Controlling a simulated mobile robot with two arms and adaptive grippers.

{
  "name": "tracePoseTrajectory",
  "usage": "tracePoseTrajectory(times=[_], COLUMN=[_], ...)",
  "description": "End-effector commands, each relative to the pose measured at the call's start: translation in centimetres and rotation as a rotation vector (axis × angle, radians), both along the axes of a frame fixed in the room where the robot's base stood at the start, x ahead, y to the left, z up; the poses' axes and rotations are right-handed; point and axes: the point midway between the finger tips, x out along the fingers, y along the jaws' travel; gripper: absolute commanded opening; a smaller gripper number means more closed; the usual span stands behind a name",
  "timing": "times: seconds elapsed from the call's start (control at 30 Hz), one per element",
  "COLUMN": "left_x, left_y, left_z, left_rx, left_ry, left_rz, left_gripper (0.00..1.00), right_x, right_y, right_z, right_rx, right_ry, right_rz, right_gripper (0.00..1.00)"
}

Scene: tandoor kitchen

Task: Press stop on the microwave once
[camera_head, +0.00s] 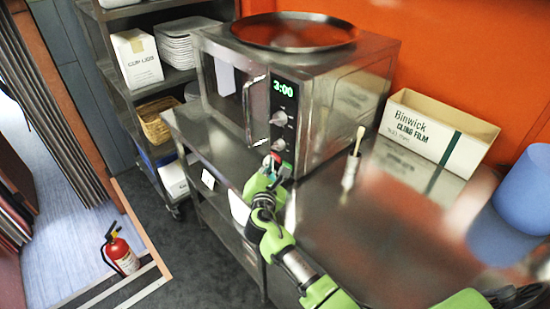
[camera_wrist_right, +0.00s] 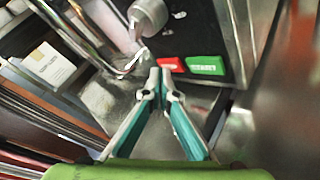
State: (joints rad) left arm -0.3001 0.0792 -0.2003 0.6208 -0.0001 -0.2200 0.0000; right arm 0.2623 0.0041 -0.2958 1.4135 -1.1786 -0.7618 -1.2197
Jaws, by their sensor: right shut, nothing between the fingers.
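The steel microwave (camera_head: 345,110) stands on the counter, with a lit green 3:00 display (camera_head: 284,89) and two knobs on its black panel. In the right wrist view, the red stop button (camera_wrist_right: 172,65) and the green start button (camera_wrist_right: 206,66) sit side by side below a knob. My right gripper (camera_wrist_right: 158,76) is shut and empty, its tips just left of and slightly below the red button in that view. I cannot tell whether they touch it. In the head view, my right gripper (camera_head: 268,166) is at the panel's lower end and partly hides the buttons. My left gripper is not in view.
The door handle (camera_head: 248,108) juts out left of the panel. A round tray (camera_head: 294,33) lies on the microwave. A brush in a holder (camera_head: 352,165), a cling film box (camera_head: 437,132) and a blue cylinder (camera_head: 523,188) stand to the right. The counter front is clear.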

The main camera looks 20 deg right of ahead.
Motion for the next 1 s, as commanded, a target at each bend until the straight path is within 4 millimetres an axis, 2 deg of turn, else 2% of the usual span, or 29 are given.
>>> tracePoseTrajectory(times=[1.0], left_x=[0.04], left_y=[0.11], left_z=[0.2], left_rx=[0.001], left_ry=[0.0], left_rz=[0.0], left_gripper=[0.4], right_x=[0.31], right_y=[-0.83], right_z=[0.06], right_rx=[0.0], right_ry=[-0.001], right_rz=[-0.001], right_gripper=[0.0])
